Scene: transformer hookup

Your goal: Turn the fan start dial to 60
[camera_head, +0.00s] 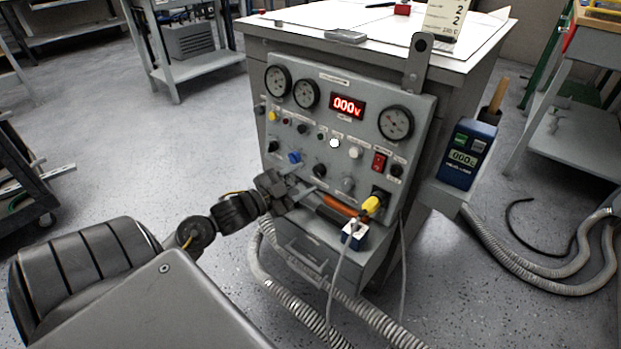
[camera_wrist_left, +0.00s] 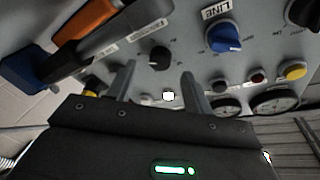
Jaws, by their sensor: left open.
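The grey control panel (camera_head: 345,108) stands in front of me, with a red display reading 000v (camera_head: 347,105). A black dial (camera_head: 319,170) sits at its lower middle; it also shows in the wrist view (camera_wrist_left: 154,58). The label beside it is too small to read, so I cannot tell whether it is the fan start dial. A blue knob (camera_head: 295,157) labelled LINE sits beside it (camera_wrist_left: 223,37). My left gripper (camera_head: 302,179) is open and empty, its fingertips (camera_wrist_left: 158,70) near the black dial, one to each side in the wrist view. My right gripper is not in view.
An orange-and-black tool (camera_head: 338,207) lies along the panel's lower ledge, near my left gripper. Ribbed hoses (camera_head: 340,303) run below.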

